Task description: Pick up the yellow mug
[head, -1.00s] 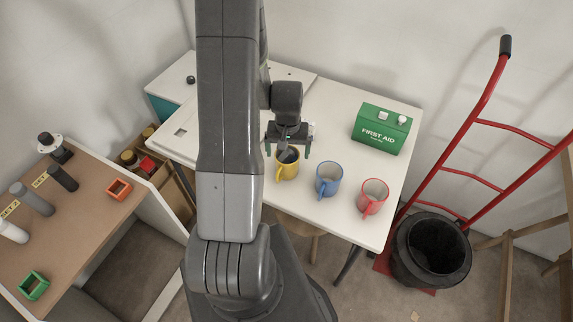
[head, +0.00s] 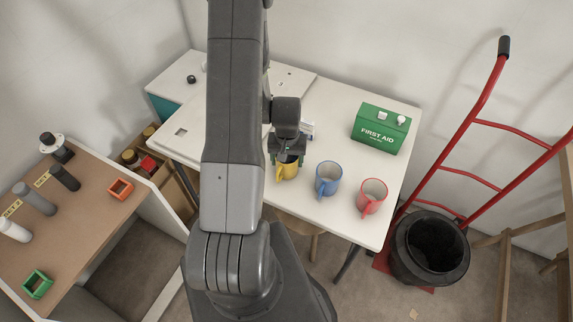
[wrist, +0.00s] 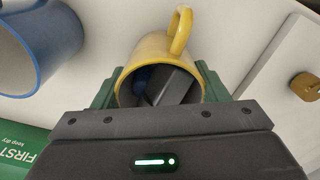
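The yellow mug (head: 288,171) stands upright on the white table, left of the blue mug. In the wrist view the yellow mug (wrist: 151,52) has its handle toward the top, and something dark and blue shows inside it. My gripper (head: 287,160) is down at the mug, with one green finger on each side of its body. In the wrist view my gripper's fingers (wrist: 160,82) appear to press against both sides of the mug, so it looks shut on it. Any lift off the table cannot be seen.
The blue mug (head: 328,179) stands close on the right, with the red mug (head: 372,196) beyond it. A green first aid box (head: 381,128) sits at the back right of the white table (head: 345,228). A red hand truck (head: 484,123) stands at the far right.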

